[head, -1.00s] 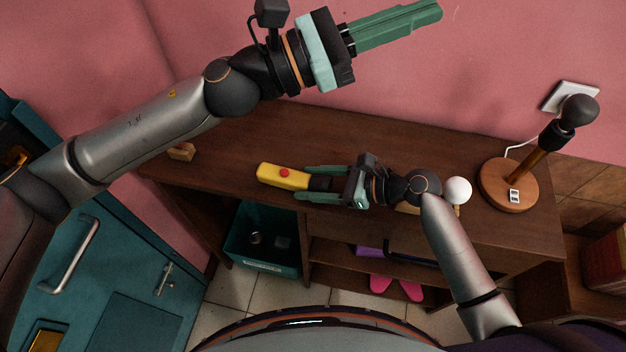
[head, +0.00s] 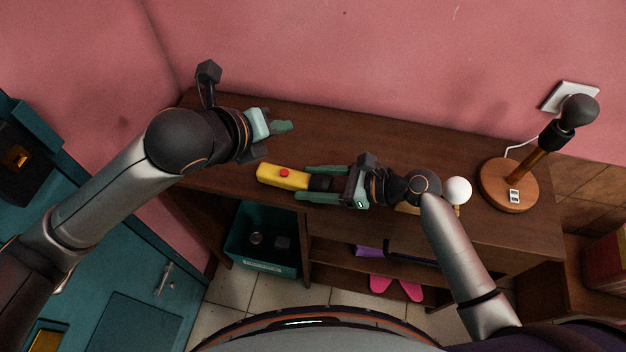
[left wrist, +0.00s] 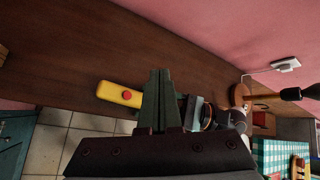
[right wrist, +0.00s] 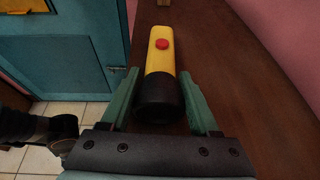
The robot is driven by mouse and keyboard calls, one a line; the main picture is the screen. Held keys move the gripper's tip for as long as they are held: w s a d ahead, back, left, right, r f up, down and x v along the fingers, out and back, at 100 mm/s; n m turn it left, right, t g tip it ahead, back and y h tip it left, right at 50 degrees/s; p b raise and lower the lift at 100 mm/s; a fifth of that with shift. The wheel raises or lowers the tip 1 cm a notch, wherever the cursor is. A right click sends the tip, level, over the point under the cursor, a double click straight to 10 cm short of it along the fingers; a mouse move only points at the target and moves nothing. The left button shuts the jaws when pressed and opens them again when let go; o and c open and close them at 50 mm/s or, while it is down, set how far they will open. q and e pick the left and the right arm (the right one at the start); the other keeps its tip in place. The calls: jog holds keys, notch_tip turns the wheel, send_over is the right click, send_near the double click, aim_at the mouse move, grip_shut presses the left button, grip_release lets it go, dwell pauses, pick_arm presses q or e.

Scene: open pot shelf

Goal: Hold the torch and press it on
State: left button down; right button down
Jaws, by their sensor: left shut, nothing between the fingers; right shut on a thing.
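The torch (head: 284,176) has a yellow body, a red button (head: 284,173) on top and a black head. It lies level above the dark brown shelf top, its yellow end pointing left. My right gripper (head: 321,184) is shut on the torch's black head (right wrist: 160,98), one finger on each side. The button faces up and is clear in the right wrist view (right wrist: 162,43). My left gripper (head: 287,127) is shut and empty, above and behind the torch. In the left wrist view its closed fingers (left wrist: 159,75) are just right of the yellow body (left wrist: 120,94).
The pink wall (head: 330,60) rises behind the shelf top (head: 390,140). A teal bin (head: 262,262) sits below. The shelf top's middle back is clear.

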aim_at(282, 179)
pick_arm(q)
jog(key=shift+g, duration=0.3)
jog(key=shift+s+a+f, duration=0.1)
jog(key=shift+s+f, duration=0.05)
jog(key=shift+f, duration=1.5)
jog(key=shift+s+a+f, duration=0.15)
jog(key=shift+f, duration=1.45)
jog(key=shift+s+a+f, duration=0.1)
jog(key=shift+s+f, duration=0.05)
jog(key=shift+f, duration=1.5)
jog(key=shift+f, duration=0.15)
jog(key=shift+f, duration=0.4)
jog(key=shift+r, duration=0.55)
notch_tip(282, 179, up, 6)
